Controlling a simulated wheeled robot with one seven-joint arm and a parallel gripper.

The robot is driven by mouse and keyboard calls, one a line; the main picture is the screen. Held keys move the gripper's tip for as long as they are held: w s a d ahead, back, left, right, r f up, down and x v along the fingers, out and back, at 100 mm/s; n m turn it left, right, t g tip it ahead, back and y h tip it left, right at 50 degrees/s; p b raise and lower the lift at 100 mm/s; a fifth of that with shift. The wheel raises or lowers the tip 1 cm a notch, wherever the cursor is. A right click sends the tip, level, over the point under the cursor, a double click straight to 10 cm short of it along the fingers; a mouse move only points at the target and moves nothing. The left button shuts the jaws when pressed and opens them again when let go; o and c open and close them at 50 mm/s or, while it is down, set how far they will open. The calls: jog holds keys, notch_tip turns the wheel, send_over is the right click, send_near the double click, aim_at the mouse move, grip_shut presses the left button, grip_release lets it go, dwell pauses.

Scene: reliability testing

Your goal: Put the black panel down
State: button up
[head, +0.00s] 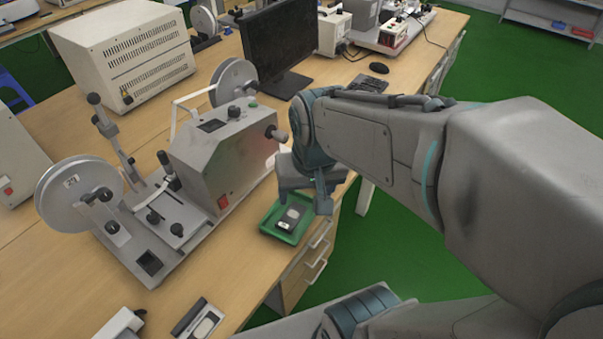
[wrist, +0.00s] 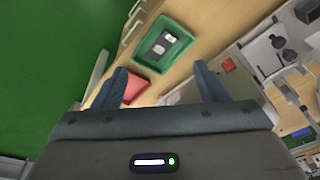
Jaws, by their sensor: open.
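The black panel (head: 289,220) lies in a small green tray (head: 267,231) near the front edge of the wooden bench. It has a lighter grey patch and a small white mark. In the wrist view the panel (wrist: 158,49) is inside the green tray (wrist: 187,36), beyond my fingertips. My gripper (head: 305,195) is above and just behind the tray in the head view. In the wrist view my gripper (wrist: 162,78) has its two blue fingers wide apart with nothing between them touching either finger.
A grey reel machine (head: 222,160) stands left of the tray. A pink-red tray (wrist: 135,90) shows near the left finger in the wrist view. A black monitor (head: 281,42) and a beige box (head: 125,50) stand farther back. Drawers (head: 305,265) are below the bench edge.

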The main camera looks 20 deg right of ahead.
jog(key=shift+s+r+n, duration=0.3)
jog(key=shift+s+n, duration=0.05)
jog(key=shift+s, duration=0.15)
jog(key=shift+s+r+n, duration=0.25)
jog(key=shift+s+n, duration=0.1)
jog(key=shift+s, duration=0.15)
dwell(0.7)
